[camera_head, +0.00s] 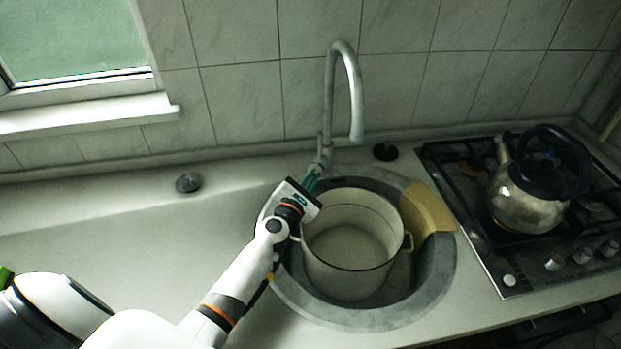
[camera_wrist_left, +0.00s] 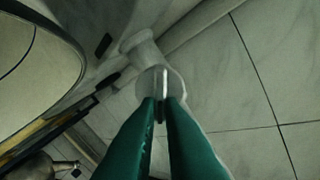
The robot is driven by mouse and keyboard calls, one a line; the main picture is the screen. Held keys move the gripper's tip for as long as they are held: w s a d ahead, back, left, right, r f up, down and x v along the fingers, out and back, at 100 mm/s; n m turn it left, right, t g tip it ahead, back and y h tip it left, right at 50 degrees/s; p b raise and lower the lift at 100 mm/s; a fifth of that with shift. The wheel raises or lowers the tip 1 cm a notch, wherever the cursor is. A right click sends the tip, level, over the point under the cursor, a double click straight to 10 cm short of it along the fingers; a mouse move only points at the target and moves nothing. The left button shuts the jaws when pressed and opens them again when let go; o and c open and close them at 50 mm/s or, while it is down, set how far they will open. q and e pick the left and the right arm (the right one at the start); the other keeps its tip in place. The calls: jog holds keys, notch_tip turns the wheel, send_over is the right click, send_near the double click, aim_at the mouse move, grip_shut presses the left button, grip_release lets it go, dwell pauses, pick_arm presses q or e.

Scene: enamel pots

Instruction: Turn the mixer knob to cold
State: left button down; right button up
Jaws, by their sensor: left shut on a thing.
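The mixer (camera_head: 344,60) is a tall grey curved tap standing behind the round sink. My left gripper (camera_head: 313,178) reaches its base from the front left. In the left wrist view, the green fingers (camera_wrist_left: 160,108) are closed on the mixer knob (camera_wrist_left: 158,80), a thin pale lever on a rounded body. In the head view, the knob is small and partly covered by my gripper, so which way it is turned is hard to tell. My right gripper is not in view.
A cream enamel pot (camera_head: 350,245) stands in the sink (camera_head: 437,270), just right of my left wrist. A yellow sponge-like piece (camera_head: 425,207) lies on the sink's right rim. A metal kettle (camera_head: 527,195) stands on the stove (camera_head: 470,188). The counter (camera_head: 110,220) at left is mostly clear.

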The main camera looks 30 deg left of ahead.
pick_arm(q)
jog(key=shift+f+m, duration=0.1)
jog(key=shift+m, duration=0.5)
jog(key=c, duration=1.5)
grip_release()
jog(key=shift+c, duration=0.2)
jog(key=s, duration=1.2)
jog(key=shift+d, duration=0.35)
